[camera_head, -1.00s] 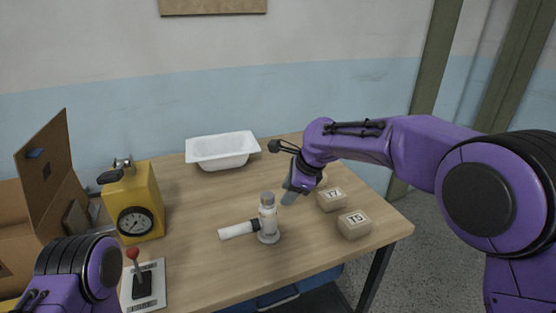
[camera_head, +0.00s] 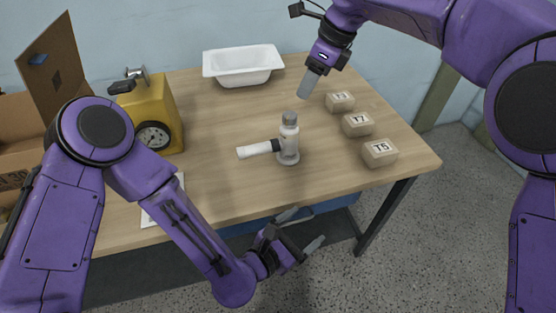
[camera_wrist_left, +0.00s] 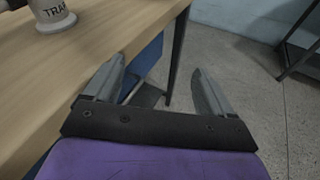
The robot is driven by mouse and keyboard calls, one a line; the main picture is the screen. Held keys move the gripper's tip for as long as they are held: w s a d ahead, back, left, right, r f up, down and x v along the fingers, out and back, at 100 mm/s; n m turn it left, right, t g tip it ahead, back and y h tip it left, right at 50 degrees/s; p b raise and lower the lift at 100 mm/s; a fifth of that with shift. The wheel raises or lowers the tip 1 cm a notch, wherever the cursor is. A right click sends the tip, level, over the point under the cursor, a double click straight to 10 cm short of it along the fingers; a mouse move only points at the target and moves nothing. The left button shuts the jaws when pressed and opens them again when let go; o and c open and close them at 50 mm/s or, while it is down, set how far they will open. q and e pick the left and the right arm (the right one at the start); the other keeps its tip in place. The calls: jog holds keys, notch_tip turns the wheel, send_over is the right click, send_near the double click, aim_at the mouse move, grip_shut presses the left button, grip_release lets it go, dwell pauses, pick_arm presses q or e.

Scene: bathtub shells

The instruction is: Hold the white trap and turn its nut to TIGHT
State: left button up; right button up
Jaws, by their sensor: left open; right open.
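The white trap (camera_head: 288,146) stands upright on the table, with a white pipe (camera_head: 257,149) reaching left from it through a dark collar. A grey nut (camera_head: 289,118) caps its top. The trap's base (camera_wrist_left: 56,20) shows at the top left of the left wrist view, with part of a label. My left gripper (camera_head: 301,229) is open and empty, in front of the table's front edge and below the trap. It also shows in the left wrist view (camera_wrist_left: 160,88). My right gripper (camera_head: 306,88) is above the table, behind and right of the trap, apart from it; its fingers overlap in this view.
Blocks T3 (camera_head: 340,102), T7 (camera_head: 358,124) and T5 (camera_head: 379,153) line the table's right side. A white tub (camera_head: 243,66) sits at the back. A yellow gauge box (camera_head: 156,118) and a cardboard box (camera_head: 52,72) are left. Wood around the trap is clear.

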aim_at(287, 139)
pick_arm(q)
jog(key=w+a+r+n+t+y, duration=0.2)
jog(key=w, duration=0.2)
jog(key=w+a+r+n+t+y, duration=0.2)
jog(key=w+r+n, duration=0.1)
jog(key=w, duration=0.1)
jog(key=w+a+r+n+t+y, duration=0.1)
jog(key=w+r+n+t+y, duration=0.1)
jog(key=w, duration=0.3)
jog(key=shift+w+a+r+n+t, duration=0.1)
jog(key=shift+a+r+n+t, duration=0.25)
jog(key=shift+r, duration=0.4)
jog(key=x, duration=1)
jog(key=shift+w, duration=0.15)
